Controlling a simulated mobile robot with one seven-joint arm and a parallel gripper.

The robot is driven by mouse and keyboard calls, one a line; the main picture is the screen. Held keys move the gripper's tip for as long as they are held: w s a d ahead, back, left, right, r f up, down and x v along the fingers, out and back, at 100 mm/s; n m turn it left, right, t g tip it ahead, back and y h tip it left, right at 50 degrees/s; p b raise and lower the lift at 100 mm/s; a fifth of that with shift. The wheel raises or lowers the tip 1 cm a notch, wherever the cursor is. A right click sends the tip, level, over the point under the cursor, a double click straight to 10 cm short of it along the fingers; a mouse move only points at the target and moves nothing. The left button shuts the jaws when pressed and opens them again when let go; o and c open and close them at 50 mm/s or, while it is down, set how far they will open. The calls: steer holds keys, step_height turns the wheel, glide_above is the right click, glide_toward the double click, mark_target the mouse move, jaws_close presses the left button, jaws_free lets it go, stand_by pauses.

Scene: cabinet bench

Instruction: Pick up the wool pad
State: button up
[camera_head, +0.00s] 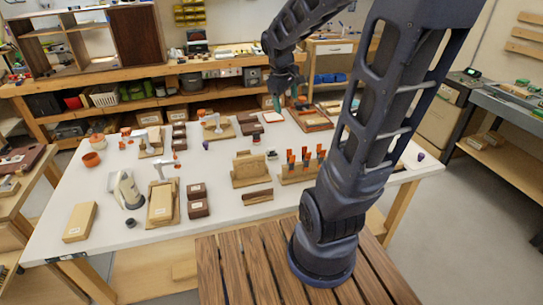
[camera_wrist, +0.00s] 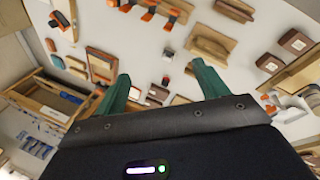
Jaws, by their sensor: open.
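My gripper (camera_head: 285,103) hangs above the far side of the white table, near its middle. Its two green fingers (camera_wrist: 162,70) are spread apart in the wrist view, with nothing held between them. A small flat piece with a pale top and reddish edge (camera_head: 272,116) lies on the table just below the gripper. I cannot tell for certain whether it is the wool pad. In the wrist view, small flat pieces (camera_wrist: 157,92) show between the fingers, partly hidden by the gripper body.
The white table (camera_head: 100,200) holds wooden blocks, boxes and tools. A wooden tray (camera_head: 312,119) lies right of the gripper. A rack with orange-handled tools (camera_head: 302,165) stands nearer. A workbench with shelves (camera_head: 150,78) runs behind.

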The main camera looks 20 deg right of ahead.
steer(key=w+f+n+g+h, duration=0.1)
steer(key=w+f+n, duration=0.5)
steer(key=w+f, duration=0.55)
steer(key=n+g+h, duration=0.1)
steer(key=n, duration=0.5)
glide_toward(273, 153)
steer(key=f, duration=0.1)
steer(key=w+d+f, duration=0.1)
steer(key=f, duration=0.2)
steer(key=shift+w+d+f, duration=0.3)
steer(key=shift+w+d, duration=0.05)
steer(key=shift+d, duration=0.05)
steer(key=shift+s+x, duration=0.15)
steer(key=shift+x, duration=1.1)
steer(key=shift+s+x, duration=0.15)
steer(key=shift+x, duration=1.1)
steer(key=shift+d, duration=0.15)
steer(key=shift+c, duration=0.4)
steer(key=shift+r, duration=0.1)
steer(key=c, duration=1)
